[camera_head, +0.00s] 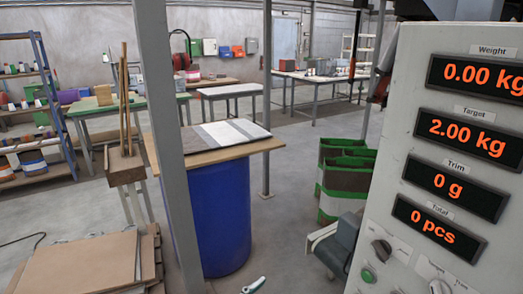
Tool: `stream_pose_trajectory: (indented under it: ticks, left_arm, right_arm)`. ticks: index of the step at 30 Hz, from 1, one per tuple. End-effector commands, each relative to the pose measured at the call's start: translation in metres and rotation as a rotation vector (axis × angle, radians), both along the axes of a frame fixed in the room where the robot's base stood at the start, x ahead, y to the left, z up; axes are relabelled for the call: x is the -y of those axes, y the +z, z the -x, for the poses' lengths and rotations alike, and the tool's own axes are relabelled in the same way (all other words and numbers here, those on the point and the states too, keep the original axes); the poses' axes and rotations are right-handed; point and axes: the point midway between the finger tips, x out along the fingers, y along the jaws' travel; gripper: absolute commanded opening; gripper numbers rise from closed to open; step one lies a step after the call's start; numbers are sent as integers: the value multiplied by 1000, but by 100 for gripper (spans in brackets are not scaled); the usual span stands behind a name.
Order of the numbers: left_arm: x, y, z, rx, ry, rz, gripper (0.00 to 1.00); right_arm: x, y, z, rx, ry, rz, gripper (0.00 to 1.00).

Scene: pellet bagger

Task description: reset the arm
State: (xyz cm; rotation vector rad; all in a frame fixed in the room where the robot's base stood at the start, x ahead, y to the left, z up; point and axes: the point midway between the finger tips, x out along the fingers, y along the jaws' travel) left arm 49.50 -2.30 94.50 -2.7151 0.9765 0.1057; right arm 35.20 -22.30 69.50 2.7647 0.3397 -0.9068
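Neither of my grippers can be made out in the head view. The control panel (405,209) of the bagger fills the right side. Its red displays read Weight 0.00 kg (483,77), Target 2.00 kg (467,132), Trim 0 g (453,187) and Total 0 pcs (437,226). Knobs and a green button (368,275) sit low on the panel. A grey-green and pale part (338,243) stands just left of the panel; I cannot tell what it is.
A blue drum (220,215) carries a board with folded striped bags (215,137). A grey post (167,150) stands before it. Cardboard sheets (85,265) lie lower left. Green-edged sacks (345,180) stand behind the panel. A small white and teal item (253,285) shows at the bottom edge.

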Motion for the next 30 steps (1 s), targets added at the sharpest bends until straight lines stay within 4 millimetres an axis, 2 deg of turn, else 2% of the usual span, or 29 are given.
stream_pose_trajectory:
  ticks: [1, 5, 9, 12, 15, 18, 21, 30]
  left_arm:
    - [-24, -32, 5, -62, 59, -5, 50]
    - [-83, -99, 21, -181, 191, -26, 50]
    - [-145, -164, 57, -300, 317, -66, 50]
    - [-184, -200, 87, -370, 389, -98, 50]
    - [-214, -227, 114, -425, 441, -127, 50]
    - [-234, -242, 132, -457, 475, -149, 50]
    - [-244, -249, 142, -473, 492, -159, 50]
    - [-246, -251, 143, -476, 495, -161, 50]
  right_arm:
    - [0, 0, 0, 0, 0, 0, 0]
    - [0, 0, 0, 0, 0, 0, 0]
    - [0, 0, 0, -1, 0, 0, 0]
    - [0, 0, 0, -1, 0, 0, 0]
    - [0, 0, 0, -1, 0, 0, 0]
    - [0, 0, 1, -1, 0, 0, 0]
    - [0, 0, 1, -2, 0, 1, 0]
    - [0, -1, 1, -2, 0, 1, 0]
